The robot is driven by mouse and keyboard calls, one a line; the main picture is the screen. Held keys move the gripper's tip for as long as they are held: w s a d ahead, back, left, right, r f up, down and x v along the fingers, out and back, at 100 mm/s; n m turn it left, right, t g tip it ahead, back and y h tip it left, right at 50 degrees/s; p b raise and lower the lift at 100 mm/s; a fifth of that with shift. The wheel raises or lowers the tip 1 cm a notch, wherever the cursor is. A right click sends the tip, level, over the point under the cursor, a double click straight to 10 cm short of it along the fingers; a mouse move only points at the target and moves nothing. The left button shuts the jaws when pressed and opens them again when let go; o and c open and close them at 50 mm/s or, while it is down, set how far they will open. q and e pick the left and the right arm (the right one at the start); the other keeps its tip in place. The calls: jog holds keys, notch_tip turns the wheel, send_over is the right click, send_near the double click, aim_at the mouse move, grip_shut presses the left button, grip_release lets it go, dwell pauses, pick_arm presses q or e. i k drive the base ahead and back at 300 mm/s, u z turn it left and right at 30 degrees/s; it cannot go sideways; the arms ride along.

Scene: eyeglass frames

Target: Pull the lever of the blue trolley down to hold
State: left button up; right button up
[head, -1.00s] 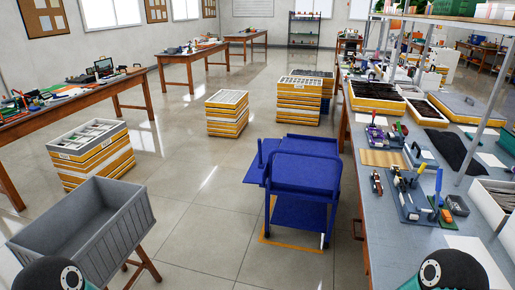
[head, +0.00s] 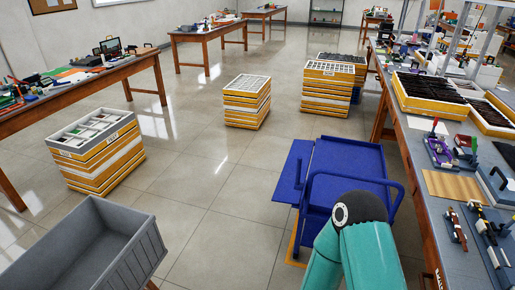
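The blue trolley (head: 348,160) stands on the floor right of the middle. A blue flap or side panel (head: 290,178) sticks out on its left, with a short upright blue lever (head: 298,172) there. A curved blue push handle rises at its near end. My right arm, teal with a black cap, stands in front of the trolley and hides part of the handle and its lower near side. Neither gripper shows. I cannot see anything touching the lever.
A grey bin (head: 85,245) stands at the lower left. The workbench (head: 428,195) with tools and trays runs close along the trolley's right. Yellow-and-white crate stacks (head: 247,100) stand behind. The floor left of the trolley is clear.

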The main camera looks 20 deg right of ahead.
aim_at(298, 186)
jog(key=i, duration=0.9)
jog(key=z, duration=0.25)
